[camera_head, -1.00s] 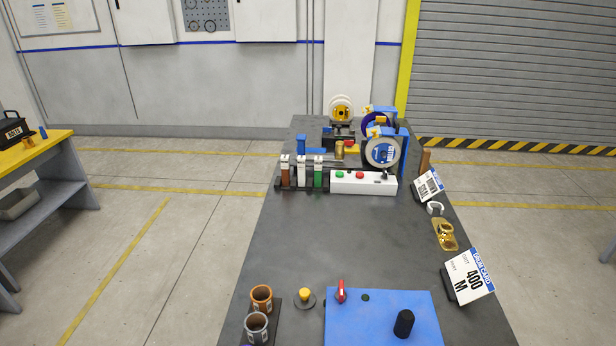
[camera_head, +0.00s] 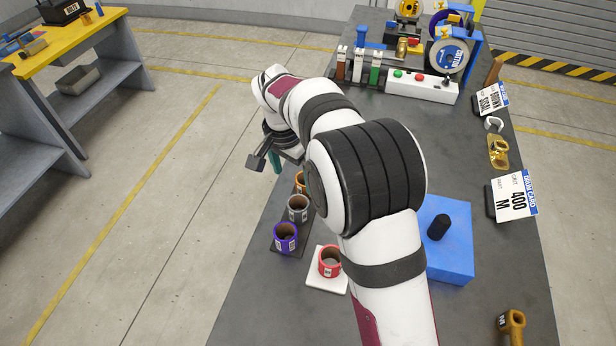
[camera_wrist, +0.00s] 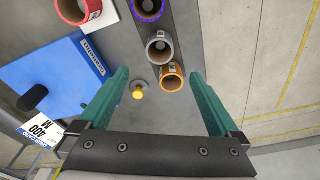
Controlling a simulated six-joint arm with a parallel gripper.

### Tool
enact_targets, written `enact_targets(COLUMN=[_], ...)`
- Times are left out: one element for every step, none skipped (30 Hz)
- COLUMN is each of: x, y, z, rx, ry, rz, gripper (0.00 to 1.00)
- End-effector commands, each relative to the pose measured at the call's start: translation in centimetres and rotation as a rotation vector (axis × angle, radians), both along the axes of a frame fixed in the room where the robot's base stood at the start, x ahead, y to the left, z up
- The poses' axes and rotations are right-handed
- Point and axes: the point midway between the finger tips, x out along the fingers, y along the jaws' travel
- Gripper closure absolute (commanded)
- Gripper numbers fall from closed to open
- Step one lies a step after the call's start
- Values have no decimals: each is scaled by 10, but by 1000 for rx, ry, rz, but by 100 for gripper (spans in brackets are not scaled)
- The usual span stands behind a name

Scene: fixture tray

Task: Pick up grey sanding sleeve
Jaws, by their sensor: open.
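The grey sanding sleeve (camera_head: 299,216) stands upright on a dark narrow rack in the head view, between an orange sleeve (camera_head: 299,187) and a purple sleeve (camera_head: 286,246). In the wrist view the grey sleeve (camera_wrist: 172,48) shows open end up, with the orange sleeve (camera_wrist: 171,87) nearer my gripper and the purple sleeve (camera_wrist: 148,17) at the top edge. My gripper (camera_wrist: 160,74) is open and empty, its green fingers spread either side of the orange sleeve's place in that view. In the head view my gripper (camera_head: 264,161) hangs left of the rack, partly hidden by my arm.
A red sleeve (camera_head: 329,274) stands on a white pad (camera_head: 322,285) beside the rack. A blue panel (camera_head: 452,262) with a black knob lies to the right. A yellow button (camera_wrist: 138,94) sits near the orange sleeve. Card stands (camera_head: 514,197) line the right edge.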

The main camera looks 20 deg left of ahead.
Motion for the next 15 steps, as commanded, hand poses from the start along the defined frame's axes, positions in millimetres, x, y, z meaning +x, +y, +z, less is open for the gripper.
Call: enact_targets(x=[1,2,3,4,5,6,7,7,8,8,8,8,8,8,8], y=[-2,-3,-3,-4,-4,-5,-5,-5,-5,-5,-5,-5,-5,-5,-4], z=[-16,-25,-37,-45,-53,-61,-67,-71,-76,-79,-82,-89,-95,-102,-111], rx=[-4,-4,-3,-3,-3,-3,-2,-2,-1,-1,-1,-1,-2,-2,-2], ry=[6,5,6,6,6,4,4,3,3,3,3,4,4,5,4], rz=[-2,-2,-2,-3,-2,0,-1,-1,-2,-1,-1,-1,0,-1,0], gripper=[2,2,2,2,2,2,2,2,2,2,2,2,2,2,2])
